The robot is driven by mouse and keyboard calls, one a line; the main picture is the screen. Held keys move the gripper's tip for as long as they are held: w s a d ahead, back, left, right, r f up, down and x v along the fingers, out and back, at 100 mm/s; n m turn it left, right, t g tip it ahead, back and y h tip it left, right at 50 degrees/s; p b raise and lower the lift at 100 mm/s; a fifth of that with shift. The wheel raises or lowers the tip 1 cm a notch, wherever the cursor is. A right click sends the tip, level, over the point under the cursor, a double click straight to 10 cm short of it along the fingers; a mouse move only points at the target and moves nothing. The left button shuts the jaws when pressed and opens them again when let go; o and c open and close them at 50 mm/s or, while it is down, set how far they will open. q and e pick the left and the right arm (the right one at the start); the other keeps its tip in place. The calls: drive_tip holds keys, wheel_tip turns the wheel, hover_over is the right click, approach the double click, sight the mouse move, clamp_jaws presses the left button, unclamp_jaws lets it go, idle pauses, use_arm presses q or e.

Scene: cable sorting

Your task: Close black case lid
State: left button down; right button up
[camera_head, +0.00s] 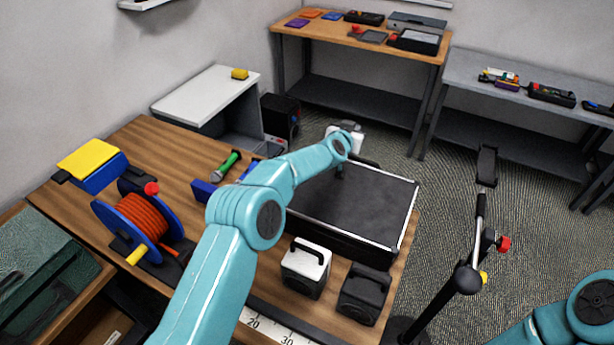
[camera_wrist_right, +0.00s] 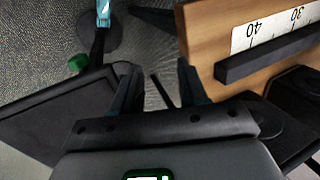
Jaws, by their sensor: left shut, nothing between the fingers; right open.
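The black case (camera_head: 352,208) sits on the wooden table in the head view. Its top is a broad, flat dark surface framed by a silver rim. I cannot tell whether this surface is the lid or the inside. My left gripper (camera_head: 340,170) is shut and empty over the far part of the case; its arm hides the case's left side. Whether the fingertips touch the case is unclear. My right gripper (camera_wrist_right: 158,90) is open and empty in the right wrist view, beside the table edge and away from the case. It is outside the head view.
A white box (camera_head: 306,268) and a black box (camera_head: 363,294), both with handles, stand before the case. An orange cable reel (camera_head: 142,222) and a yellow-topped blue box (camera_head: 91,165) are at left. A black stand (camera_head: 467,280) rises right of the table. A ruler (camera_wrist_right: 272,32) lines its edge.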

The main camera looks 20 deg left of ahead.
use_arm(q)
drive_tip(key=shift+w+d+f, duration=0.15)
drive_tip(key=shift+w+f, duration=0.1)
drive_tip(key=shift+f, duration=0.05)
idle(0.4)
